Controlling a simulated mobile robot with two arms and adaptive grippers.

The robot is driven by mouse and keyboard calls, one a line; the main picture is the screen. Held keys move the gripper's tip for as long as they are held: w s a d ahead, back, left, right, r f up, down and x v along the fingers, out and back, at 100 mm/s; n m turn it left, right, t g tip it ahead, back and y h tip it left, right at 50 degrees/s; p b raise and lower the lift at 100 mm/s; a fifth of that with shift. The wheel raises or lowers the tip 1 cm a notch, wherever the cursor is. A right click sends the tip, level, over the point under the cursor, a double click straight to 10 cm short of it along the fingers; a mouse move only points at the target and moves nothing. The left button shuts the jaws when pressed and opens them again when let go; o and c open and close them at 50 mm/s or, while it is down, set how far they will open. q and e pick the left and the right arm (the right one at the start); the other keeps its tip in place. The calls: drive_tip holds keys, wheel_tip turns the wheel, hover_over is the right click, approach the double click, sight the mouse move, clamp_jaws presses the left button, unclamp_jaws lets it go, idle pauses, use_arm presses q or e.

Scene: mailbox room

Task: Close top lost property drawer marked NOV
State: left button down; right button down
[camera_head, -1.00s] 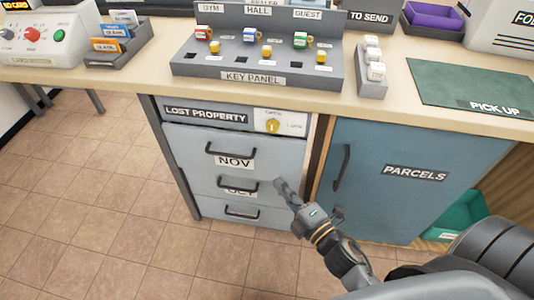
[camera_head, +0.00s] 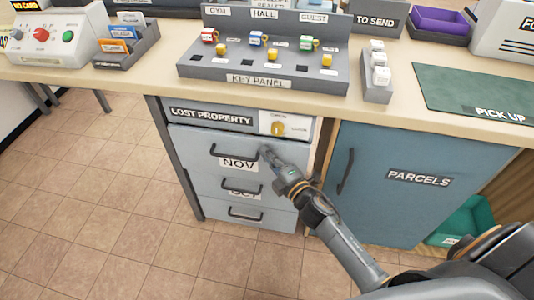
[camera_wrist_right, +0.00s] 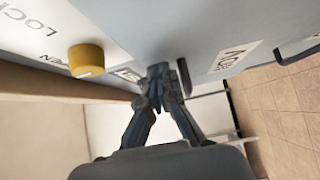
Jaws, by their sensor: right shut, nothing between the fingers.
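The NOV drawer (camera_head: 200,145) is the top grey-blue drawer under the LOST PROPERTY panel (camera_head: 211,116). It has a dark bar handle (camera_head: 233,154) and a NOV label (camera_head: 238,164). I cannot tell for sure how far its front stands out. My right gripper (camera_head: 266,153) is shut and empty at the right part of the drawer front, just right of the handle. In the right wrist view its fingertips (camera_wrist_right: 158,76) are close to the front, beside the handle (camera_wrist_right: 184,76); contact is unclear. The NOV label (camera_wrist_right: 234,57) also shows there. My left gripper is not in view.
A yellow knob (camera_head: 277,129) sits on the panel above the drawer. Two lower drawers are below, the lowest with a handle (camera_head: 245,215). The blue PARCELS door (camera_head: 400,205) is at the right. The counter (camera_head: 150,72) overhangs above. Open floor (camera_head: 100,190) lies left.

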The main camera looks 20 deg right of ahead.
drive_tip(key=shift+d, duration=0.1)
drive_tip(key=shift+w+d+r, duration=0.1)
drive_tip(key=shift+w+d, duration=0.65)
drive_tip(key=shift+w, duration=0.35)
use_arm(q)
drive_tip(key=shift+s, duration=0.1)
use_arm(e)
drive_tip(key=shift+r, duration=0.1)
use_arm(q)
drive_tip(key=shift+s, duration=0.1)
